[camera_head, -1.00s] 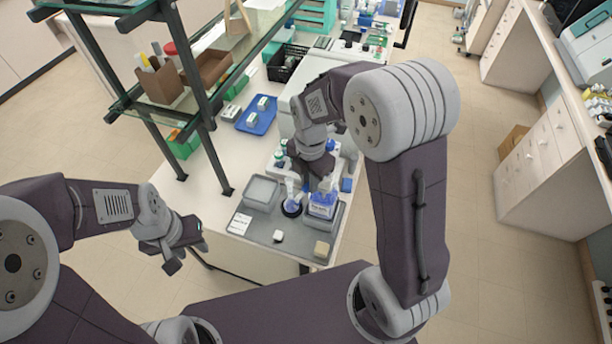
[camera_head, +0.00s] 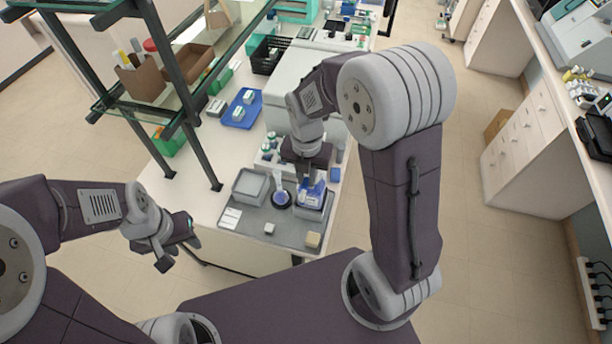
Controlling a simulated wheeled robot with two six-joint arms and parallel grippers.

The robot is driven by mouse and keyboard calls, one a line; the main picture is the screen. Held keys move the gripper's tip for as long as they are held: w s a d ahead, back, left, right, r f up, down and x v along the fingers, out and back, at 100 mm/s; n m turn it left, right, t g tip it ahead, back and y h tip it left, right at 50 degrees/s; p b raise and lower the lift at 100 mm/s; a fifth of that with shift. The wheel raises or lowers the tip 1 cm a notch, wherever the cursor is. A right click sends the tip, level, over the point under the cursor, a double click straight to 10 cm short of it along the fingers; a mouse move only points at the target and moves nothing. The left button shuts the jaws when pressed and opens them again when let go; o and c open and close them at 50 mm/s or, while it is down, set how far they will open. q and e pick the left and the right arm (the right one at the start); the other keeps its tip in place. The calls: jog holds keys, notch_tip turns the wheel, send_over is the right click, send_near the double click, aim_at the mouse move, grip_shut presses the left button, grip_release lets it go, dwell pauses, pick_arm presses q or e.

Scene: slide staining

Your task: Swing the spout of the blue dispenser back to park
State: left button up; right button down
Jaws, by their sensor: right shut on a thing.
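The blue dispenser (camera_head: 312,195) stands on the right part of a grey tray (camera_head: 262,235) on the bench. A flask-like vessel with blue in it (camera_head: 281,197) stands just left of the dispenser on a dark round base. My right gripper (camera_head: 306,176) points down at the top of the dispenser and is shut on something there. The gripper hides the spout, so I cannot tell its exact direction. My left gripper (camera_head: 178,250) is off the bench's left front edge, away from everything; its finger gap is too small to judge.
A pale open container (camera_head: 250,186), a white card (camera_head: 231,217), a small white block (camera_head: 269,229) and a tan block (camera_head: 313,240) are on the tray. A blue rack tray (camera_head: 241,108) and a shelf post (camera_head: 190,100) stand behind on the left.

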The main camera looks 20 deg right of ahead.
aim_at(307, 179)
jog(key=c, duration=1.6)
grip_release()
jog(key=shift+o, duration=1.2)
jog(key=shift+d, duration=0.15)
notch_tip(307, 179, up, 9)
